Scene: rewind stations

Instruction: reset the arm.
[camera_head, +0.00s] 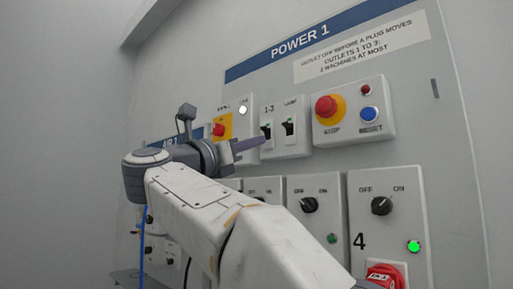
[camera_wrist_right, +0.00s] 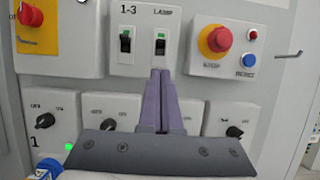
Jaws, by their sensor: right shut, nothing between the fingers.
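My right arm reaches in from the bottom of the head view, and its gripper (camera_head: 262,140) points at the wall panel near the 1-3 and LAMP switch box (camera_head: 287,145). The purple fingers are together with nothing between them. In the right wrist view the fingertips (camera_wrist_right: 160,71) show just below the LAMP switch (camera_wrist_right: 160,45); I cannot tell if they touch the box. The STOP and RESET box (camera_head: 353,139), with a red mushroom button (camera_head: 326,107) and a blue RESET button (camera_head: 369,115), is to the right. My left gripper is out of view.
Below are outlet boxes with black OFF/ON knobs (camera_head: 380,205). Outlet 4 has a lit green lamp (camera_head: 413,246) and a red part (camera_head: 386,274) below it. The POWER 1 sign (camera_head: 300,38) is above. A small hook (camera_wrist_right: 290,54) sticks out at right in the wrist view.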

